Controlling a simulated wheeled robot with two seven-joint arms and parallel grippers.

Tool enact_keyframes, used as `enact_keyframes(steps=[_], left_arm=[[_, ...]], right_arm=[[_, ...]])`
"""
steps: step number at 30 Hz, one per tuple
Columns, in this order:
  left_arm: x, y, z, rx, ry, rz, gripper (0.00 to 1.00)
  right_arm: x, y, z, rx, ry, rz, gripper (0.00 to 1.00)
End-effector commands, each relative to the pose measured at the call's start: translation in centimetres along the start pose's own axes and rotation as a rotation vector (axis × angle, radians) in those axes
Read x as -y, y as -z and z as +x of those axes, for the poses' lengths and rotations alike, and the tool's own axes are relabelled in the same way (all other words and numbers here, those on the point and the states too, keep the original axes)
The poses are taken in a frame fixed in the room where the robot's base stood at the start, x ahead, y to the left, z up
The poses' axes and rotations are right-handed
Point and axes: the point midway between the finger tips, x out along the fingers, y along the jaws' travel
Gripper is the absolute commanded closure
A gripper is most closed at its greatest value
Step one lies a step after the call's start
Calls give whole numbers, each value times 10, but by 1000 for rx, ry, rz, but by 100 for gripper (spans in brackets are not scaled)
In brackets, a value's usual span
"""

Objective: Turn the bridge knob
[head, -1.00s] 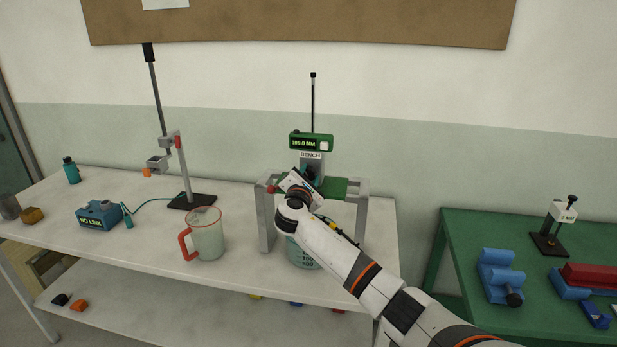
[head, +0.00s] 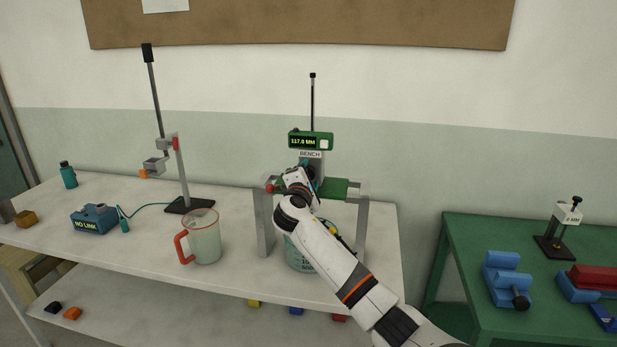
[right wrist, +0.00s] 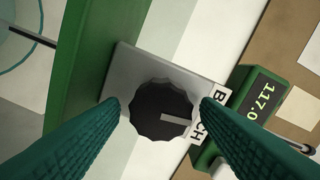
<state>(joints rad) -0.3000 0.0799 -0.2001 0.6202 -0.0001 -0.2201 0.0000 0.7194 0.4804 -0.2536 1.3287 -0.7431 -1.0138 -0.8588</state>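The bridge knob (right wrist: 161,109) is a dark, scalloped dial with a light pointer bar on a grey block in the right wrist view. The block carries a BENCH label (head: 311,154) and stands on the green-topped bridge (head: 333,189). The two teal fingers of my right gripper (right wrist: 158,112) are on either side of the knob; whether they touch it I cannot tell. In the head view my right gripper (head: 301,181) hides the knob. The green readout (head: 310,140) above shows 117.0 MM. My left gripper is out of view.
A beaker (head: 299,256) stands under the bridge, partly behind my right arm. A red-handled jug (head: 204,238), a stand (head: 184,180) and a blue NO LINK box (head: 94,219) are left on the white bench (head: 140,248). A green table (head: 455,232) with blue blocks is at right.

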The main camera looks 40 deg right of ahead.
Motion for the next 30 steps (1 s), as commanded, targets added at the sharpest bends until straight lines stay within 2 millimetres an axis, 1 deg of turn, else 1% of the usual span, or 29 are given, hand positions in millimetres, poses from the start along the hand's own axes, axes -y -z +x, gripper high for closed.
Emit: enact_keyframes(steps=[5, 8, 11, 21, 24, 27, 30], left_arm=[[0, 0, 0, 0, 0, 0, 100], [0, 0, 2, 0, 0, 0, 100], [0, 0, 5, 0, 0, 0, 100], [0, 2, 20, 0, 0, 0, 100], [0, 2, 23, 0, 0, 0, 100], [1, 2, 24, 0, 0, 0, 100], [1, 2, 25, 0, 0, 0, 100]], right_arm=[[0, 0, -1, 0, 1, -1, 43], [0, -1, -6, 1, 2, 0, 43], [-1, -1, -19, 2, 3, 1, 43], [-2, -2, -88, 2, 2, 1, 43], [-1, -1, -104, 2, 2, 1, 43], [-1, -1, -114, 1, 0, 1, 43], [-1, 0, -119, 1, 1, 0, 43]])
